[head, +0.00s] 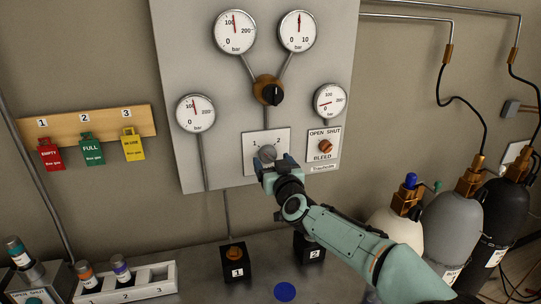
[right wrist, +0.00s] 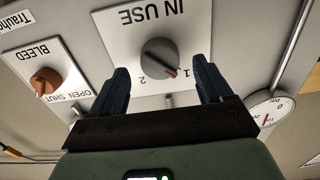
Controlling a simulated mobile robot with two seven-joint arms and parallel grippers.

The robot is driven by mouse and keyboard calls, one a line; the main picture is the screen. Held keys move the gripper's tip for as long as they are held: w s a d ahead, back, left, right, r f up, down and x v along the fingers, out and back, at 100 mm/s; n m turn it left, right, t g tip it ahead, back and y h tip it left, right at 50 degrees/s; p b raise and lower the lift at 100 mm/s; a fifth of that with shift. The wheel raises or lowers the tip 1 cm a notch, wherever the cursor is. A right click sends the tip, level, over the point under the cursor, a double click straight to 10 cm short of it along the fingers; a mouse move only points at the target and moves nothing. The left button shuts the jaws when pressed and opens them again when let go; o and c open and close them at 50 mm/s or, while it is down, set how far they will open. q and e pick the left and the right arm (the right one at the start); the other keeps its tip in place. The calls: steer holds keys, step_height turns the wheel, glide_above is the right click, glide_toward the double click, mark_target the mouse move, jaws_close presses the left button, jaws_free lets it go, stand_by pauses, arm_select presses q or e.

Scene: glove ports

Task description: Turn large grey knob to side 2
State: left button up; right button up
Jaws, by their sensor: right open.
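The large grey knob (head: 267,153) sits on a white plate (head: 252,140) marked 1 and 2 on the grey panel. In the right wrist view the knob (right wrist: 160,57) shows upside down under the words IN USE, and its red mark points toward the 1. My right gripper (head: 274,161) is in front of the plate, just below the knob in the head view. In the right wrist view its two dark fingers (right wrist: 162,82) are apart, one to each side of the knob, with nothing between them gripped. I cannot tell how deep they reach. My left gripper is out of view.
A brown BLEED knob (head: 325,146) is close at the right. A black-handled valve (head: 270,91) and several gauges sit above. Coloured tags (head: 87,150) hang at the left. Gas cylinders (head: 448,225) stand at the right. A bench (head: 205,275) with small blocks runs below.

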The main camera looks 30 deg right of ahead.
steer(key=shift+x, duration=1.25)
steer(key=c, duration=1)
steer(key=shift+c, duration=0.2)
